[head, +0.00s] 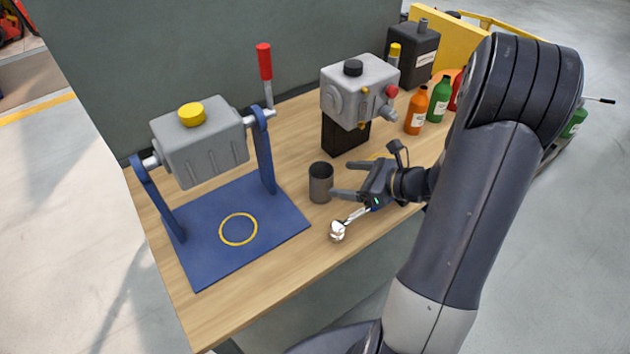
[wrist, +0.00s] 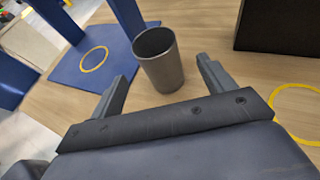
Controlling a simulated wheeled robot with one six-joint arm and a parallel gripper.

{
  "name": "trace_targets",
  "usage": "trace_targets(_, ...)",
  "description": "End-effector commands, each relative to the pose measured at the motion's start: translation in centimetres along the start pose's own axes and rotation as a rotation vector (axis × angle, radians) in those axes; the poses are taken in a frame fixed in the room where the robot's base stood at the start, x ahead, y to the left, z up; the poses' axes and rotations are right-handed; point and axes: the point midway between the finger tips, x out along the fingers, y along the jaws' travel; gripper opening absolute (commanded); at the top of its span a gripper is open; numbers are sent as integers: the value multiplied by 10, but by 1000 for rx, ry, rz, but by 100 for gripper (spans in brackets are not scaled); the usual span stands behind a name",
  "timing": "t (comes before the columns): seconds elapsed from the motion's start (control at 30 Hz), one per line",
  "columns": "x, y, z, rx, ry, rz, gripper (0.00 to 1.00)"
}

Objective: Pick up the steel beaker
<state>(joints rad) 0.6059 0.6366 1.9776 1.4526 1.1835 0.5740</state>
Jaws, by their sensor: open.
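The steel beaker (head: 320,183) is a dark grey, open-topped cup. It stands upright on the wooden bench, right of the blue base plate. My gripper (head: 341,194) is just right of the beaker in the head view, with its fingers pointing toward it. In the wrist view the beaker (wrist: 160,60) is ahead, centred between the spread fingers of my gripper (wrist: 163,72). The gripper is open and empty. I cannot tell whether a fingertip touches the beaker.
A blue stand (head: 205,268) with a grey tank (head: 200,148) is at left, a yellow ring on its plate. A grey machine (head: 358,92) on a black block (head: 345,132) stands behind the beaker. A shiny metal tool (head: 338,230) lies in front of my gripper. Bottles (head: 416,110) stand at back right.

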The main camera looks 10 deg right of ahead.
Motion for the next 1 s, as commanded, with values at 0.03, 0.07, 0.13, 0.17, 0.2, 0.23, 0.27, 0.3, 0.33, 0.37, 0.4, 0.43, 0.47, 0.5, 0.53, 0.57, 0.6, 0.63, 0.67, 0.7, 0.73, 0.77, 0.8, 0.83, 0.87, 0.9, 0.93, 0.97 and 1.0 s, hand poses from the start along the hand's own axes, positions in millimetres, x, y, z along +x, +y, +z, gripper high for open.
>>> trace_targets(0.03,9,2,0,0,0,5,77)
trace_targets(0.07,13,2,0,-1,0,6,77)
trace_targets(0.13,23,2,0,-2,1,6,77)
trace_targets(0.17,26,1,0,-2,1,5,77)
trace_targets(0.2,29,1,1,-2,0,4,77)
trace_targets(0.23,32,1,1,-3,0,4,77)
trace_targets(0.27,33,1,1,-3,1,4,77)
trace_targets(0.3,35,1,1,-3,1,3,77)
trace_targets(0.33,36,1,1,-3,1,3,77)
trace_targets(0.37,37,1,1,-2,1,3,77)
trace_targets(0.4,40,1,2,-2,1,3,77)
trace_targets(0.43,43,2,2,-3,2,5,77)
trace_targets(0.47,47,2,3,-3,2,6,77)
trace_targets(0.5,52,2,5,-4,1,6,77)
trace_targets(0.53,56,3,6,-5,1,7,77)
trace_targets(0.57,61,3,6,-4,1,7,77)
trace_targets(0.6,66,4,7,-3,2,7,77)
trace_targets(0.63,71,4,7,-3,3,7,77)
trace_targets(0.67,74,3,6,-3,2,6,77)
trace_targets(0.7,79,3,6,-3,2,6,77)
trace_targets(0.73,82,3,6,-3,2,6,77)
trace_targets(0.77,84,3,6,-3,1,4,77)
trace_targets(0.8,86,3,6,-4,1,3,77)
trace_targets(0.83,87,3,6,-4,1,3,77)
trace_targets(0.87,87,2,6,-5,2,3,77)
trace_targets(0.9,88,2,6,-5,2,3,77)
trace_targets(0.93,88,2,6,-5,2,2,77)
trace_targets(0.97,87,2,6,-5,2,2,77)
trace_targets(1.0,87,2,6,-5,2,2,77)
